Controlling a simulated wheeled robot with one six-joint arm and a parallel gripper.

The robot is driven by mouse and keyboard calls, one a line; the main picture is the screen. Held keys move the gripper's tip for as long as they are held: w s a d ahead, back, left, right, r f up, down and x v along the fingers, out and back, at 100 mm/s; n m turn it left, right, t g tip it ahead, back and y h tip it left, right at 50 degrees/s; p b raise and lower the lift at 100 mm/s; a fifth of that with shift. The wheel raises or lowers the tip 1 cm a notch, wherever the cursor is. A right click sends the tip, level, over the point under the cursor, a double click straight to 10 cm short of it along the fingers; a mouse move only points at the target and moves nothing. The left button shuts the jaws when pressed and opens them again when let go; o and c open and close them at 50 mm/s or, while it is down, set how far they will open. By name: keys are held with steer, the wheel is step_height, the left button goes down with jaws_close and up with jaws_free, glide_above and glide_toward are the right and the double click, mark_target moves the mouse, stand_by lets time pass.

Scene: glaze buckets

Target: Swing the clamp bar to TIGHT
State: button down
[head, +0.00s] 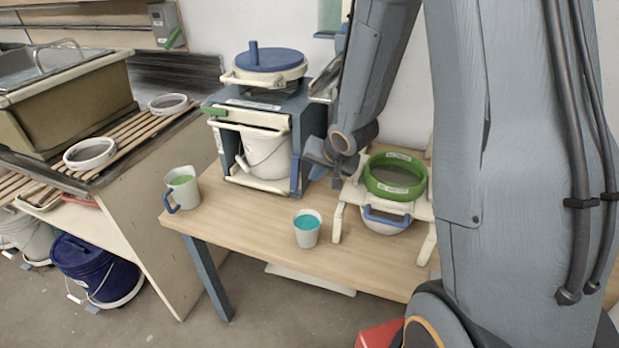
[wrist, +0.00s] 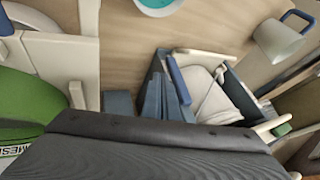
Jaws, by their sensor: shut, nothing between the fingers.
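The clamp bar looks to be the cream bar (head: 250,128) across the front of the blue-grey bucket stand (head: 297,140), with a green end (head: 213,111) at its left. The green end also shows in the wrist view (wrist: 282,130). The stand's labels are too small to read, so I cannot tell the bar's setting. A white bucket (head: 265,150) stands inside, below the bar. My gripper (head: 312,160) is shut and empty, just right of the stand, near its blue upright handle (head: 296,174). In the wrist view, my wrist hides part of the stand.
A green-ringed sieve (head: 395,190) on a cream support stands right of my gripper. A cup of teal glaze (head: 307,230) and a jug of green glaze (head: 181,188) stand near the table's front. The wooden table (head: 250,222) is clear between them.

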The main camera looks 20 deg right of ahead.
steer(key=s+a+r+n+g+b, duration=0.1)
steer(key=s+r+n+g, duration=0.1)
steer(key=s, duration=0.8)
steer(key=s+r+n+g+h+b, duration=0.1)
steer(key=s+r+n+g, duration=0.1)
steer(key=s, duration=0.7)
steer(key=shift+s+a+r+n+g+b, duration=0.3)
steer(key=shift+s+a+n+g+b, duration=0.1)
steer(key=shift+n+g, duration=0.3)
